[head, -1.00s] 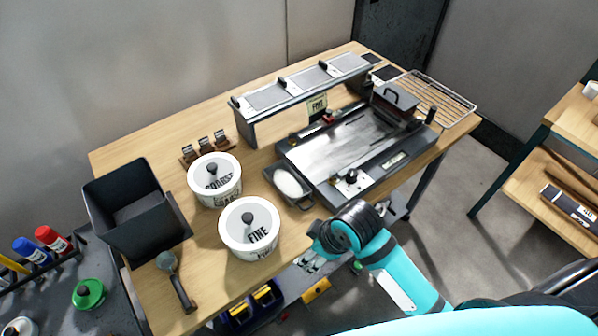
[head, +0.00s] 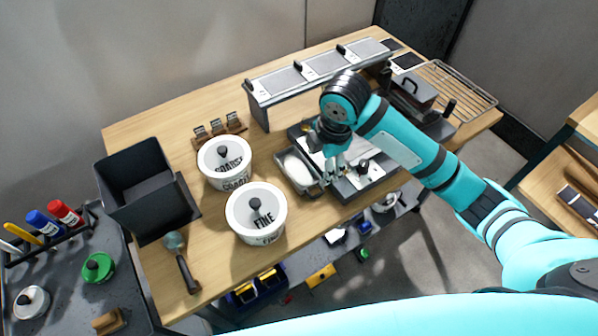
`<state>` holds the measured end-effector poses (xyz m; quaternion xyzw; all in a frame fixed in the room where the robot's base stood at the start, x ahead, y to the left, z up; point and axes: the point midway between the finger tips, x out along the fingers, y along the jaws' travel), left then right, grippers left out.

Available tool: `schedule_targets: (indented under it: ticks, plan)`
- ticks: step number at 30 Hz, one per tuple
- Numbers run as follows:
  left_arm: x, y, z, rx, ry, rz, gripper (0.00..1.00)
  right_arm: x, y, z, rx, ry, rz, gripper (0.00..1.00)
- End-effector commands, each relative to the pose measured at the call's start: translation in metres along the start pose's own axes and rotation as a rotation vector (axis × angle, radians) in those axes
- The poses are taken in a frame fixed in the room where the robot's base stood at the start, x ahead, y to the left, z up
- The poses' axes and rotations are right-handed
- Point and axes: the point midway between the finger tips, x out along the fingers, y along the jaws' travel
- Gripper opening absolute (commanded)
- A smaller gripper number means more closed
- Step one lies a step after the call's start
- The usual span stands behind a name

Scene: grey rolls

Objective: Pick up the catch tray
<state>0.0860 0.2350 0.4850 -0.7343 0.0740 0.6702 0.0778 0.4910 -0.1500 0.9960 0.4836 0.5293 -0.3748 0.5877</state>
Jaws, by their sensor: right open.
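The catch tray (head: 287,161) is a small dark shallow tray holding a white mound (head: 298,169). It sits on the wooden table at the left end of the dark flat machine (head: 383,185). My right gripper (head: 331,180) is open, fingers pointing down, at the tray's right end. Whether the fingers touch the tray I cannot tell. My right arm hides much of the machine. My left gripper is not in view.
White lidded pots marked COARSE (head: 226,181) and FINE (head: 254,232) stand just left of the tray. A black open bin (head: 128,165), a scoop (head: 181,262) and a raised rack (head: 262,115) are also on the table (head: 165,110). A wire rack (head: 462,88) lies at the right.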

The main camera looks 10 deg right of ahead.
Motion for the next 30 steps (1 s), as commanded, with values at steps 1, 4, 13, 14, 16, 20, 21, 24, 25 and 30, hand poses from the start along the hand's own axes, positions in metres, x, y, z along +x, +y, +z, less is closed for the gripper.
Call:
schedule_targets:
  ticks: [1,4,13,14,16,20,21,24,25,30]
  plan:
    - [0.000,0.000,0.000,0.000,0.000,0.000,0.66,-0.005,0.005,0.006,-0.025,-0.014,-0.006,0.66]
    - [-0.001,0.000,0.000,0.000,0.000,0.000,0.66,-0.005,0.007,0.010,-0.052,-0.021,-0.017,0.66]
    - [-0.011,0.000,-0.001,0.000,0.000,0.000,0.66,0.050,0.005,0.011,-0.053,-0.019,-0.022,0.66]
    - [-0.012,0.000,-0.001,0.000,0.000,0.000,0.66,0.056,0.005,0.011,-0.053,-0.019,-0.022,0.66]
    - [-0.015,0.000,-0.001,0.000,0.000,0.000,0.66,0.071,0.005,0.011,-0.052,-0.019,-0.021,0.66]
    - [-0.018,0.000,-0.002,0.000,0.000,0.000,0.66,0.095,0.005,0.012,-0.052,-0.019,-0.018,0.66]
    - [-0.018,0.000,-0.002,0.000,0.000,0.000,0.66,0.101,0.005,0.012,-0.052,-0.019,-0.019,0.66]
    - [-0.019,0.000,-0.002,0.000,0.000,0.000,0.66,0.110,0.005,0.012,-0.054,-0.020,-0.017,0.66]
    - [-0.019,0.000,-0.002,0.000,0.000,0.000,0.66,0.112,0.005,0.012,-0.054,-0.020,-0.016,0.66]
    - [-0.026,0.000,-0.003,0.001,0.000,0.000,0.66,0.124,0.003,0.014,-0.052,-0.020,-0.019,0.66]
